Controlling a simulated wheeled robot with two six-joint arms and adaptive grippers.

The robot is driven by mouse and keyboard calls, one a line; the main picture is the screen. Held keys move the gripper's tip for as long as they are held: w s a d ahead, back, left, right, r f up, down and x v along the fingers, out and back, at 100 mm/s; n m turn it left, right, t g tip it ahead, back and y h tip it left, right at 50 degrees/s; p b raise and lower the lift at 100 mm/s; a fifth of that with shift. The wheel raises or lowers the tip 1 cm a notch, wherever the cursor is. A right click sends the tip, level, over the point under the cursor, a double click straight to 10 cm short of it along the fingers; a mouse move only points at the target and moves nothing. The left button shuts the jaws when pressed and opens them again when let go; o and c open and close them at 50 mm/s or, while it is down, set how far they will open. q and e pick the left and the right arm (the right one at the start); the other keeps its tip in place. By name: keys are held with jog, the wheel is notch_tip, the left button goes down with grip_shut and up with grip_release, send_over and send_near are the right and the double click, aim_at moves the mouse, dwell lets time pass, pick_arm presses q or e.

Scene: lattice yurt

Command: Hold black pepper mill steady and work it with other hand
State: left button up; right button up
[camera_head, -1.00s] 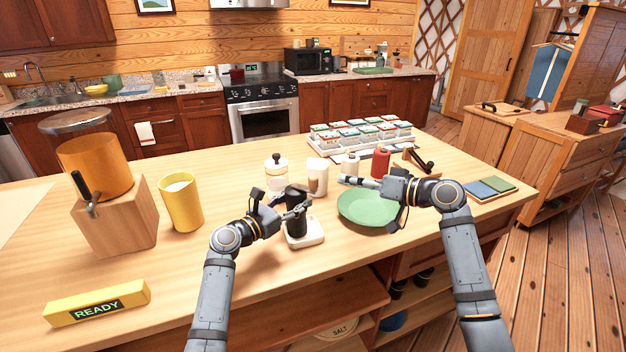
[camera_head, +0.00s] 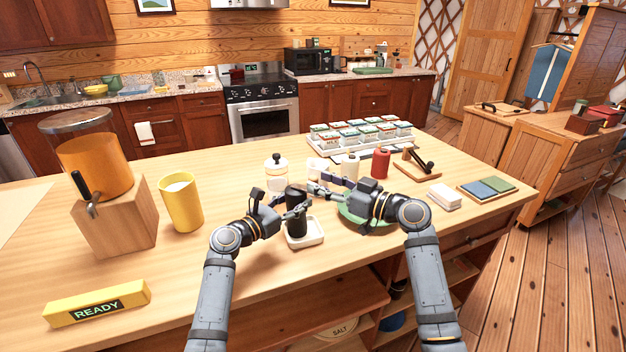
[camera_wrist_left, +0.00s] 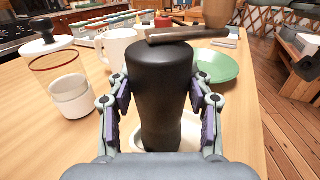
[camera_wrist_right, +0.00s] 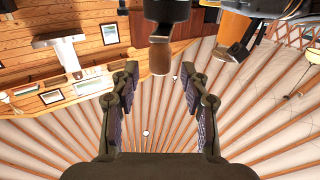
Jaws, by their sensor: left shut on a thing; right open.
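The black pepper mill (camera_head: 296,218) stands upright on a small white square dish (camera_head: 305,240) near the counter's front. My left gripper (camera_head: 303,208) is shut around its body; the left wrist view shows a finger on each side of the mill (camera_wrist_left: 162,95). A flat crank arm (camera_wrist_left: 187,35) crosses the mill's top, with a brown wooden knob (camera_wrist_left: 217,13) at its right end. My right gripper (camera_head: 318,189) is open just right of the mill's top. In the right wrist view, the wooden knob (camera_wrist_right: 160,57) appears between and slightly beyond its open fingertips (camera_wrist_right: 160,72).
A green plate (camera_head: 350,216) lies under my right forearm. A white jar with a black knob (camera_head: 276,172), a white mug (camera_head: 317,173) and a red bottle (camera_head: 380,163) stand behind. A yellow cup (camera_head: 181,203) is left.

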aim_at(311, 178)
jog(key=shift+x, duration=1.7)
grip_shut()
jog(key=shift+s+a+f+m+t+h, duration=0.15)
jog(key=shift+s+a+m+t+h, duration=0.1)
jog(key=shift+m+t+h, duration=0.55)
jog(key=shift+t+h, duration=0.1)
